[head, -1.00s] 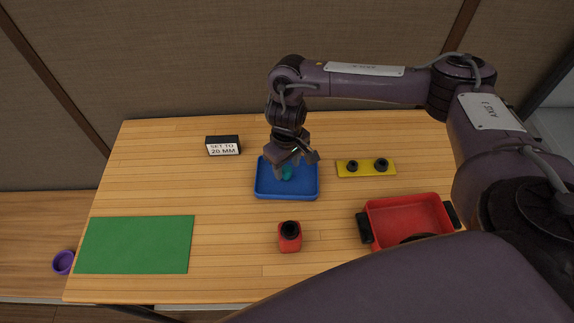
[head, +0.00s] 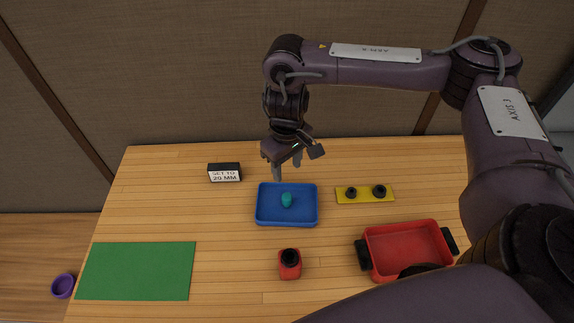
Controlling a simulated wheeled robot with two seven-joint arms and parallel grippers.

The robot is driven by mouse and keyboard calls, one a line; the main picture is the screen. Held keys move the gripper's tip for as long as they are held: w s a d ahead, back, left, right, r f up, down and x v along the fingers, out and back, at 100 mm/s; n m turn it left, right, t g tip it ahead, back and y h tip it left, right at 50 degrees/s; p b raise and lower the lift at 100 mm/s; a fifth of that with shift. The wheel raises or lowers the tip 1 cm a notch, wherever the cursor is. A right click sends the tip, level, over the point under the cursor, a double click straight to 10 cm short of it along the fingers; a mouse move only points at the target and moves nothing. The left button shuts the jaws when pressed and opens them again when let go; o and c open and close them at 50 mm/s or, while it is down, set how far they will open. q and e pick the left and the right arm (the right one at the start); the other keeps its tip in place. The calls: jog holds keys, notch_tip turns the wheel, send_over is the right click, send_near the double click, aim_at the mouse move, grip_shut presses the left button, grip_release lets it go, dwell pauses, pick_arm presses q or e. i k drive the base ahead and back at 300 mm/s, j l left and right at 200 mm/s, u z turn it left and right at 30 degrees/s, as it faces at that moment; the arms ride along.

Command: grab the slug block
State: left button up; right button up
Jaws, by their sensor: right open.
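I cannot tell for sure which object is the slug block. A small teal object (head: 287,200) with a rounded top sits in a shallow blue tray (head: 262,217) at the middle of the table. A red block (head: 290,270) with a black round top stands in front of the tray. A flat yellow block (head: 365,196) with two black knobs lies right of the tray. My right gripper (head: 294,165) is open and empty, raised above the back of the blue tray, apart from the teal object. My left gripper is out of view.
A red bin (head: 408,241) with black handles stands at the front right, partly behind my right arm. A green mat (head: 138,270) lies front left. A black sign (head: 224,172) reads "SET TO 20 MM". A purple cup (head: 63,286) sits off the table's left side.

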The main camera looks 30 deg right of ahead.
aim_at(289, 259)
jog(key=k, duration=1.5)
